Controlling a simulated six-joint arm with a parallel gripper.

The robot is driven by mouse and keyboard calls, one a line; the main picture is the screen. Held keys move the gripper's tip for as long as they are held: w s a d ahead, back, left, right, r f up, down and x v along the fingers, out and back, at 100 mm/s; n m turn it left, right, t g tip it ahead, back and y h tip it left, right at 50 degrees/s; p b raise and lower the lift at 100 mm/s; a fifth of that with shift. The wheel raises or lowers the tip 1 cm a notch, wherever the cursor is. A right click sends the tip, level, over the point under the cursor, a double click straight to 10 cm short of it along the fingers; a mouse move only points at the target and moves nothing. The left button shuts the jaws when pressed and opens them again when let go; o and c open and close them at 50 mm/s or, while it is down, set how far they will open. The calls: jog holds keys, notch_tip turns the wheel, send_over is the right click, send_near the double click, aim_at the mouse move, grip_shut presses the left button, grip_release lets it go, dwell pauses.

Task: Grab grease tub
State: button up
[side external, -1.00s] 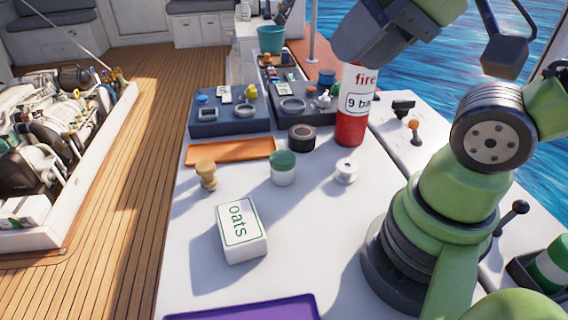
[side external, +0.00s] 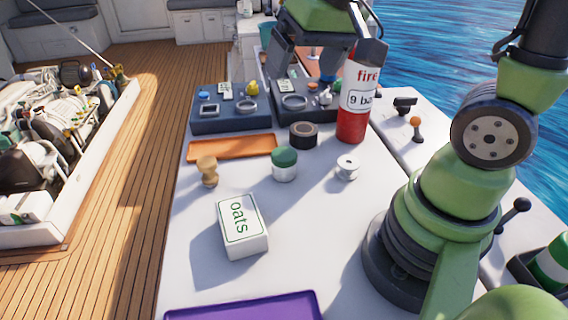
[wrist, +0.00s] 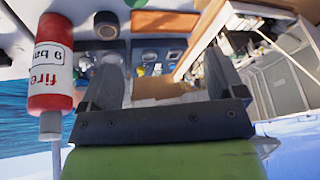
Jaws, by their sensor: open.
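A small white tub with a green lid (side external: 284,163), which looks like the grease tub, stands upright on the white worktop (side external: 320,225). A black round tin or roll (side external: 304,135) stands just behind it. My gripper (side external: 318,66) is open and empty, up at the back of the worktop, above and behind the tub. In the wrist view my gripper (wrist: 165,80) shows its two fingers spread wide with nothing held between them. I cannot make out the green-lidded tub clearly in the wrist view.
A red and white fire cylinder (side external: 352,105) stands close to my gripper, and also shows in the wrist view (wrist: 50,65). Nearby are dark trays (side external: 230,122), an orange tray (side external: 232,148), a wooden piece (side external: 208,171), a white spool (side external: 347,168) and an oats box (side external: 242,228).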

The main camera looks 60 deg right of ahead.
jog(key=g, duration=0.2)
send_near(285, 154)
jog(key=shift+g+h, duration=0.4)
jog(key=shift+g, duration=0.2)
jog(key=f, duration=0.2)
jog(key=w+f, duration=0.1)
jog(key=f, duration=0.1)
jog(key=w+f, duration=0.1)
jog(key=f, duration=0.1)
jog(key=shift+d+f, duration=0.15)
jog(key=shift+d, duration=0.1)
jog(key=shift+w+a+f, duration=0.1)
jog(key=shift+a+f, duration=0.05)
jog(key=shift+f, duration=1.35)
jog(key=shift+w+a+f, duration=0.1)
jog(key=shift+a+f, duration=0.1)
jog(key=shift+f, duration=1.3)
jog(key=c, duration=1.1)
